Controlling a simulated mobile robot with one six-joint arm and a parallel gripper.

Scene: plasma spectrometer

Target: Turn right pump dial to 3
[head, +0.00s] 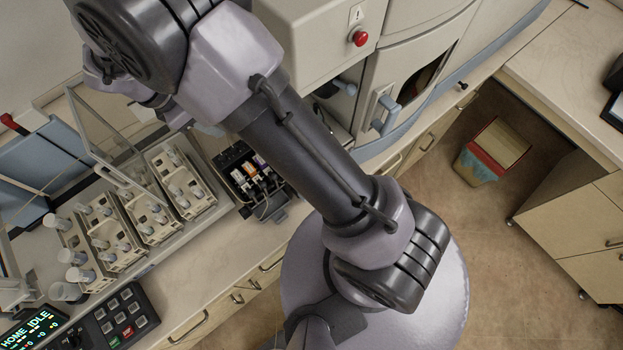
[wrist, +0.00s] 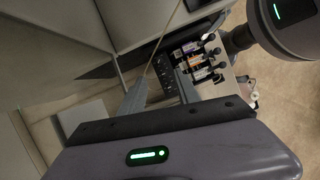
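The pump unit (head: 250,175) is a small black block on the bench in the head view, partly beside my arm, with several coloured cartridges and thin tubes. It also shows in the wrist view (wrist: 196,62), with small dark knobs along its right side. The right pump dial and its number are too small to make out. My gripper's purple body and dark bar (wrist: 155,122) fill the bottom of the wrist view, apart from the pump.
Racks with white-capped vials (head: 118,228) stand left of the pump. A keypad (head: 125,315) and lit display (head: 35,325) are at lower left. The beige spectrometer (head: 400,65) with a red button (head: 360,38) stands behind. A bin (head: 492,152) is on the floor at right.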

